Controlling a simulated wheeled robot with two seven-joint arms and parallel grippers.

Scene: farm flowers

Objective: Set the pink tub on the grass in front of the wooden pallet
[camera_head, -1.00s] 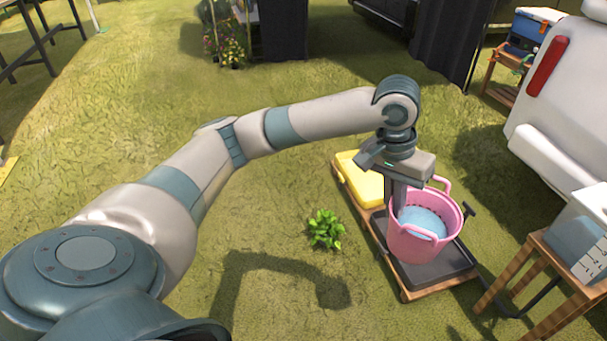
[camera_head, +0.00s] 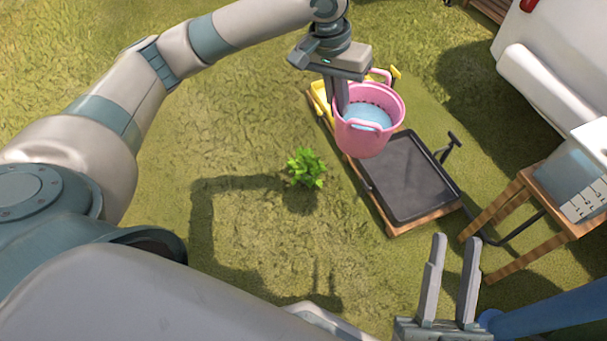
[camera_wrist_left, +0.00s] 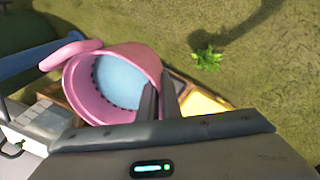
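The pink tub (camera_head: 362,143), with light blue contents (camera_head: 366,116) and two loop handles, hangs in the air above the far part of the wooden pallet (camera_head: 411,222). My left gripper (camera_head: 341,100) is shut on the tub's left rim, one finger inside the wall. In the left wrist view the tub (camera_wrist_left: 76,88) fills the left half, with its rim between the fingers (camera_wrist_left: 158,102). My right gripper (camera_head: 452,270) is open and empty at the bottom of the head view, in front of the pallet. The tub's underside is hidden.
A black tray (camera_head: 415,180) lies bare on the pallet, with a yellow item (camera_head: 320,98) behind. A small green plant (camera_head: 305,168) grows left of the pallet. A wooden stool (camera_head: 553,205) with a clear container stands right. Grass left and in front is open.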

